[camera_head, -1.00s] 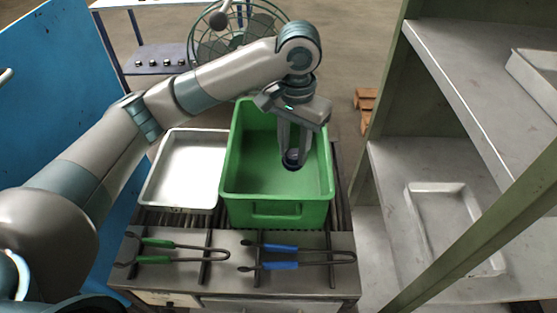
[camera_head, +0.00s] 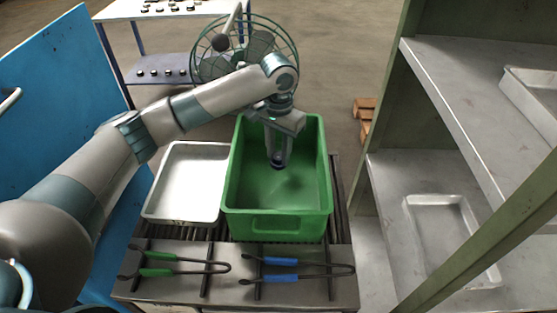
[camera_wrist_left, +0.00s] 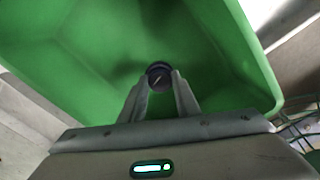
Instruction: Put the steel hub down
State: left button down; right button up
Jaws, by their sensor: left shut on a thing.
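The steel hub (camera_head: 278,160) is a small dark round piece. My left gripper (camera_head: 279,152) is shut on it and holds it inside the green crate (camera_head: 275,224), toward the back. In the left wrist view the hub (camera_wrist_left: 159,76) sits between the two fingertips, with the crate's green floor (camera_wrist_left: 90,60) around it. I cannot tell whether the hub touches the crate floor. My right gripper is not in view.
A shallow metal tray (camera_head: 186,182) stands left of the crate. Tongs with green handles (camera_head: 157,262) and tongs with blue handles (camera_head: 281,269) lie in front. A fan (camera_head: 222,62) stands behind, and a metal shelf (camera_head: 400,170) rises at the right.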

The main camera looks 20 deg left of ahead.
aim_at(278, 156)
pick_arm(q)
jog(key=shift+f, duration=0.1)
notch_tip(278, 156, down, 3)
jog(key=shift+r+p, duration=0.15)
jog(key=shift+p, duration=0.5)
jog(key=shift+f, duration=0.5)
jog(key=shift+f, duration=0.1)
jog(key=c, duration=1.3)
grip_release()
jog(key=shift+c, duration=0.2)
